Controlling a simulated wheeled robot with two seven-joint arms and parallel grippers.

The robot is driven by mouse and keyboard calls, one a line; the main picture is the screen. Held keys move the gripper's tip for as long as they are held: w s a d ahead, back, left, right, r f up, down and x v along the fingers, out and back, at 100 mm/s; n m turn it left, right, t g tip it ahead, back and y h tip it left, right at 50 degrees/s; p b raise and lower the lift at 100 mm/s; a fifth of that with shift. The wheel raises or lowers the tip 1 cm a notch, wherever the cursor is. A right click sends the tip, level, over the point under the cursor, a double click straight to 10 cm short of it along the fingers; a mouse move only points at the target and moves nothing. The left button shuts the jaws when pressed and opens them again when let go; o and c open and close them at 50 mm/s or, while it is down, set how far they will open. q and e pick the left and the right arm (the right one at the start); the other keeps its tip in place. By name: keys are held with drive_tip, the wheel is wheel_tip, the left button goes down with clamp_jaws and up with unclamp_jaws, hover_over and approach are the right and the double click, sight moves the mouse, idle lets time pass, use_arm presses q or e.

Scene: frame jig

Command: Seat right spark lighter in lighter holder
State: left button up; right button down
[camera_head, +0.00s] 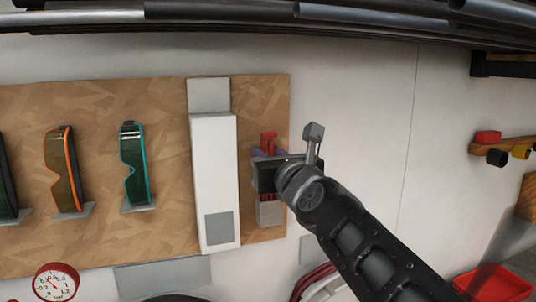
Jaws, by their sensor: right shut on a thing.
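My right gripper (268,174) is at the right edge of a wooden wall board, shut on a spark lighter (268,139). Red and blue parts of the lighter show above and beside the gripper, and a little red shows below it. A small grey block, which looks like the lighter holder (268,213), is on the board directly below the gripper. The gripper hides the middle of the lighter, and I cannot tell whether its lower end is inside the holder. My left gripper is not in view.
A tall white box (214,165) stands out from the board (95,103) just left of the gripper. Safety goggles (133,165) hang farther left. A gauge (55,284) is at lower left. A shelf (500,143) and red bin (492,287) are at right.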

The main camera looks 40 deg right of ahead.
drive_tip(key=shift+f+b, duration=0.55)
drive_tip(key=shift+f, duration=0.25)
idle(0.9)
drive_tip(key=c, duration=1.1)
unclamp_jaws()
drive_tip(key=b+v, duration=0.1)
drive_tip(key=v, duration=0.6)
drive_tip(key=shift+s+a, duration=0.1)
drive_tip(key=shift+s, duration=0.3)
